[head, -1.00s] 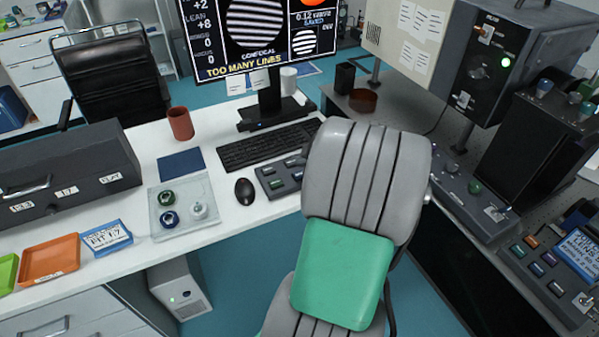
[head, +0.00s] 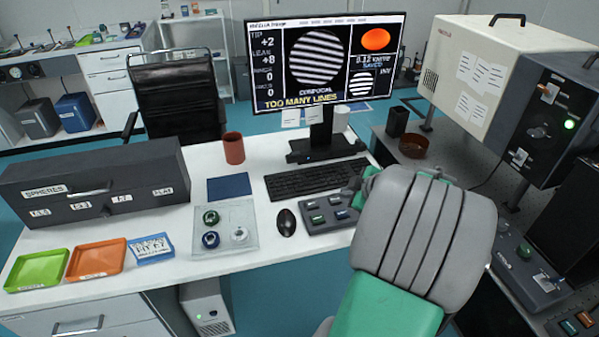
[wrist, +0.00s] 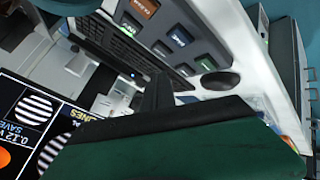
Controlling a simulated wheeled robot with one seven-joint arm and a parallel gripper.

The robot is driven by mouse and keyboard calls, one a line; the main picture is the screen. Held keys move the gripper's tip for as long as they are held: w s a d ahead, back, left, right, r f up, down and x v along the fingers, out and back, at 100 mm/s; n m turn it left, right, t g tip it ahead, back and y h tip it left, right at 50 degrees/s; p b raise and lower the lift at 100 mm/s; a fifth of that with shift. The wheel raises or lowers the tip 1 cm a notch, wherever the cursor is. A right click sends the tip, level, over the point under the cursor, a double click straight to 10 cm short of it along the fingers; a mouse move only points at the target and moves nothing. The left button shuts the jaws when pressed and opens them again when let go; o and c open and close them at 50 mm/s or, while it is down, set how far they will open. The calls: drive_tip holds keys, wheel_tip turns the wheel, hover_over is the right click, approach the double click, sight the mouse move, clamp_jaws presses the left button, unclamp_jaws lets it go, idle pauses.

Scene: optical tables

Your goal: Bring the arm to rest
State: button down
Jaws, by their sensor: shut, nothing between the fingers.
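My arm, grey and green, is folded up in the right foreground of the head view. A small part of my gripper (head: 362,186) shows at the left edge of the grey arm link, above the desk's right end; the rest is hidden behind that link. In the wrist view, my gripper (wrist: 157,95) shows as dark narrow fingers beyond a broad dark green and black housing. It is shut and holds nothing.
The white desk (head: 140,225) carries a monitor (head: 325,60), keyboard (head: 315,179), mouse (head: 286,222), button box (head: 330,215), red-brown cup (head: 233,148), drawer box (head: 100,185) and trays. A beige and black instrument (head: 490,75) stands to the right. An office chair (head: 180,95) is behind the desk.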

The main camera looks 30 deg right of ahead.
drive_tip(key=shift+s+a+f+m, duration=0.1)
drive_tip(key=shift+a+f+m, duration=0.05)
drive_tip(key=shift+m, duration=0.45)
drive_tip(key=shift+s+a+f+m, duration=0.1)
drive_tip(key=shift+m, duration=0.5)
drive_tip(key=s+a+f+m+g+y, duration=0.1)
drive_tip(key=s+a+f+m+g, duration=0.2)
drive_tip(key=s+m, duration=0.35)
drive_tip(key=s+a+f+m+g+y, duration=0.1)
drive_tip(key=s+a+f+m+g, duration=0.15)
drive_tip(key=s+f+m, duration=0.45)
drive_tip(key=s+a+r+m+g, duration=0.1)
drive_tip(key=s+a+r+g, duration=0.2)
drive_tip(key=s+a+r, duration=0.15)
drive_tip(key=w+a+r+n+p, duration=0.1)
drive_tip(key=w+a+r+n, duration=0.2)
drive_tip(key=a, duration=0.4)
drive_tip(key=w+a+r+n+t+p, duration=0.1)
drive_tip(key=w+a+r+n+p, duration=0.1)
drive_tip(key=a+r, duration=0.4)
drive_tip(key=w+a+r+n+t+h+p, duration=0.1)
drive_tip(key=w+a+r+n, duration=0.2)
drive_tip(key=a, duration=0.4)
drive_tip(key=shift+w+a+r+n, duration=0.4)
drive_tip(key=shift+r+n, duration=0.15)
drive_tip(key=shift+r, duration=0.35)
drive_tip(key=shift+t, duration=0.25)
